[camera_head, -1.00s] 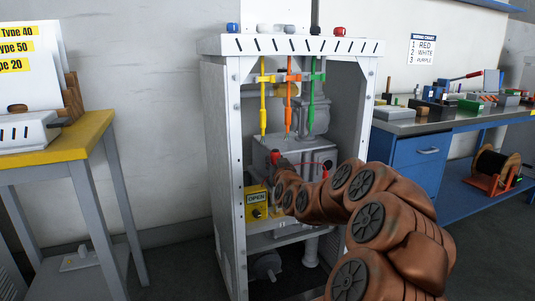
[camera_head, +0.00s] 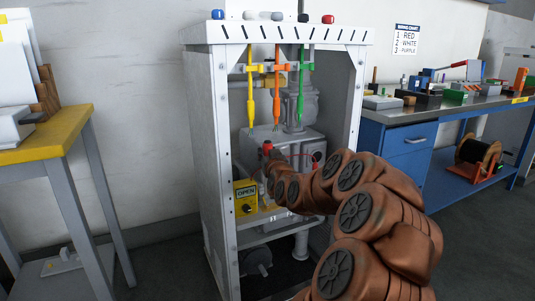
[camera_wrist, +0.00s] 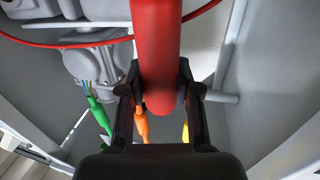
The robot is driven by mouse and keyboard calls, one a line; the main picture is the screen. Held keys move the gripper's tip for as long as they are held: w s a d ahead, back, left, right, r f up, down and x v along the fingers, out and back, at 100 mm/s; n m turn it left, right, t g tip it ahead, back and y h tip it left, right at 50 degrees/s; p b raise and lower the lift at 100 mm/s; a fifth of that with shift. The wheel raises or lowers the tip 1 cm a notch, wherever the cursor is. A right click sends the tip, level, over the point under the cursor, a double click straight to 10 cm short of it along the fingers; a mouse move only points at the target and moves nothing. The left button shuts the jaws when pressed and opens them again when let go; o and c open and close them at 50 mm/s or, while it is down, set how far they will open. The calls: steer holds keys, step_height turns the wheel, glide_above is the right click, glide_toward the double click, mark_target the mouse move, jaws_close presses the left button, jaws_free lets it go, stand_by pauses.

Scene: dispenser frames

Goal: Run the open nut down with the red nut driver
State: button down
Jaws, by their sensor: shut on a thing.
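My gripper (camera_wrist: 160,88) is shut on a red cylindrical tool, which I take to be the red nut driver (camera_wrist: 156,45). In the head view my gripper (camera_head: 271,164) is inside the white cabinet, with the red driver (camera_head: 267,147) showing at its end. A yellow box (camera_head: 245,197) labelled OPEN, with a dark round part (camera_head: 247,209) on its front, sits lower in the cabinet, below and left of my gripper. I cannot make out a nut on it. The driver's working end is not clearly visible.
Yellow (camera_head: 251,95), orange (camera_head: 277,90) and green (camera_head: 300,92) tools hang from the cabinet top. A red cable (camera_wrist: 70,45) crosses behind the driver. The cabinet's side posts (camera_head: 229,150) frame its opening. A blue workbench (camera_head: 400,145) stands right, a yellow-topped table (camera_head: 50,138) left.

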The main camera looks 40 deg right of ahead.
steer(key=shift+f+b, duration=1.25)
steer(key=shift+f, duration=0.9)
steer(key=shift+f+b, duration=0.6)
steer(key=shift+b, duration=0.1)
stand_by(2.1)
steer(key=shift+r, duration=0.15)
stand_by(1.6)
steer(key=shift+r+p, duration=0.7)
steer(key=shift+r, duration=2)
